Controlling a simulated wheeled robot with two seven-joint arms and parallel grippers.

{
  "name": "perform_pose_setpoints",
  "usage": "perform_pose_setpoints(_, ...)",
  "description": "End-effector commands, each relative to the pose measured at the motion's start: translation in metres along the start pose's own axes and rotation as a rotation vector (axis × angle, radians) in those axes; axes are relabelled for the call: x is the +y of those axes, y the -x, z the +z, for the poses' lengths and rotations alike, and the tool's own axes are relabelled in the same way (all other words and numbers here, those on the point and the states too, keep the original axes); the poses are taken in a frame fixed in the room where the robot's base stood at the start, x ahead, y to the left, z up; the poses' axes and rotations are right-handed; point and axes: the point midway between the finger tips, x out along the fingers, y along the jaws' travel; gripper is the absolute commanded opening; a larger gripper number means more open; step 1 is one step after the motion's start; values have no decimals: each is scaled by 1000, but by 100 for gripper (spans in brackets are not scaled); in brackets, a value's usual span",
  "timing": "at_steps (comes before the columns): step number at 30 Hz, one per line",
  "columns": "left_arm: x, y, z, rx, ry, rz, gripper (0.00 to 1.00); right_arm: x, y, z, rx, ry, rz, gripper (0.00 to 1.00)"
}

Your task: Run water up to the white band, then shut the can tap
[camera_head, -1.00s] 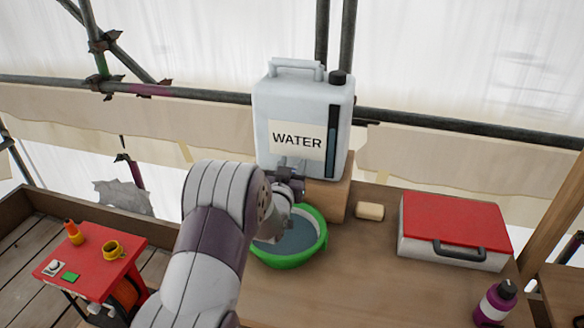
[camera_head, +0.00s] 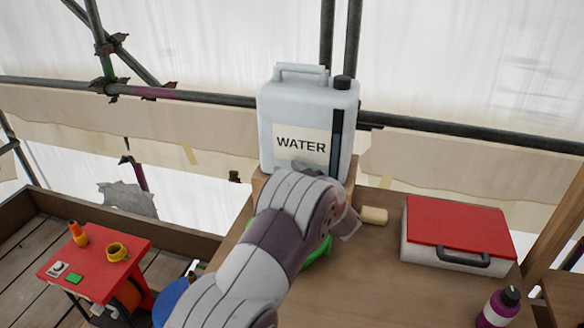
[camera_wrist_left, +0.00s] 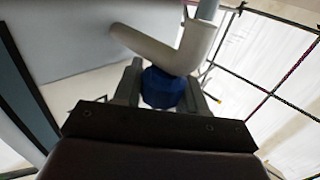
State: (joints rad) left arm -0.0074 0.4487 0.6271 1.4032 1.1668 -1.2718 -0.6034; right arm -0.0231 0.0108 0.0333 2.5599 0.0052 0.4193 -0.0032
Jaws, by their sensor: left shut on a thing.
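The white water can (camera_head: 300,110), labelled WATER, stands upright on a wooden block at the back of the bench. A dark level strip runs down its right side. In the left wrist view, my left gripper (camera_wrist_left: 163,84) is shut on the blue tap knob (camera_wrist_left: 164,90), beside a pale bent tap pipe (camera_wrist_left: 165,52). In the head view, my left arm hides the tap and the fingertips. Only a piece of the green bowl's rim (camera_head: 318,252) shows past the arm. The water in the bowl and any white band are hidden. My right gripper is not in view.
A tan block (camera_head: 374,215) and a red-lidded case (camera_head: 458,232) lie right of the arm. A purple bottle (camera_head: 495,312) stands at front right. Bare bench lies at the front middle.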

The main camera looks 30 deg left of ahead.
Motion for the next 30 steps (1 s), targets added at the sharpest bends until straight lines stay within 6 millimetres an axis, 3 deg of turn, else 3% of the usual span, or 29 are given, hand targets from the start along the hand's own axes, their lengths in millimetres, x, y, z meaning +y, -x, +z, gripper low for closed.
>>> perform_pose_setpoints(7,-3,0,-1,1,3,-229,11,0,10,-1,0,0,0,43)
perform_pose_setpoints(18,-9,2,1,0,5,-543,11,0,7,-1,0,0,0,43)
perform_pose_setpoints(30,-12,4,0,1,4,-725,11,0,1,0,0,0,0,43)
